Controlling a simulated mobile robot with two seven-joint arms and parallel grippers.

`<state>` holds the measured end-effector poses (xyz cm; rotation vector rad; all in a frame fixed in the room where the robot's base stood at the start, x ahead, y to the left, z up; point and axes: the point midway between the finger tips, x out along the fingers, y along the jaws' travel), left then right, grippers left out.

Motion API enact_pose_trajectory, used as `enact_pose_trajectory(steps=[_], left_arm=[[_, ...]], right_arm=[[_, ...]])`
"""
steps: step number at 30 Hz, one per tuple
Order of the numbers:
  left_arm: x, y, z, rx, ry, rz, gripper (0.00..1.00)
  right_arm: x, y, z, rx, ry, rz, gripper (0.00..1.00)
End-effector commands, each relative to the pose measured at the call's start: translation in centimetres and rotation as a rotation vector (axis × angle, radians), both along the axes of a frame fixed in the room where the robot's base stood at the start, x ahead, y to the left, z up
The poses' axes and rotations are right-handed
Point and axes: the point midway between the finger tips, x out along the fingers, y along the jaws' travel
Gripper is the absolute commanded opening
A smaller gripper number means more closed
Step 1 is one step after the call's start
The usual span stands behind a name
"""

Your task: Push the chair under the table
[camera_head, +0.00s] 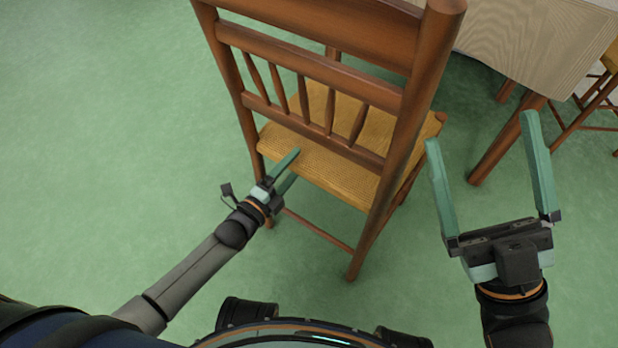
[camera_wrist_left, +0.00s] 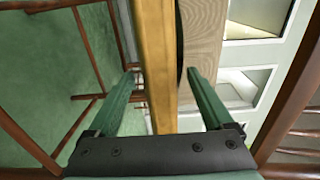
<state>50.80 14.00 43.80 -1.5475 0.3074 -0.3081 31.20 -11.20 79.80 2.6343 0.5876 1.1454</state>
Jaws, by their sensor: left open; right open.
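The wooden chair (camera_head: 310,66) stands upright in the middle of the head view, its slatted back towards me and its woven yellow seat beyond. The table (camera_head: 530,40) is at the upper right, with a pale wood-grain top and brown legs. My left gripper (camera_head: 293,165) is open at the rear edge of the seat, below the backrest. In the left wrist view the seat edge (camera_wrist_left: 156,50) runs between its two open fingers; contact cannot be told. My right gripper (camera_head: 481,130) is open and empty, to the right of the chair's right back post.
A second chair (camera_head: 592,108) stands at the far right beside the table. A table leg (camera_head: 506,138) stands beyond my right gripper. The green floor (camera_head: 110,120) is clear on the left. In the left wrist view, brown chair legs and rungs show on both sides.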

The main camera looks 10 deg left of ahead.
Motion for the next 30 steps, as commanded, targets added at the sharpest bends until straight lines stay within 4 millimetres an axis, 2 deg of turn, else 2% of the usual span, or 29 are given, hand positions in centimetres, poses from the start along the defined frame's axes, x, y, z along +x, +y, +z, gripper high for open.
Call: enact_pose_trajectory(steps=[4, 12, 30], left_arm=[[0.89, -0.39, 0.03, -0.002, 0.001, 0.000, 0.85], [0.95, -0.43, -0.01, -0.001, 0.002, 0.000, 0.85], [0.91, -0.41, -0.03, -0.001, 0.001, 0.000, 0.17]], right_arm=[[0.00, 0.00, -0.01, 0.000, 0.000, 0.000, 1.00], [0.00, 0.00, -0.01, 0.000, 0.000, 0.000, 1.00], [0.01, -0.02, -0.02, 0.001, 0.000, 0.000, 1.00]])
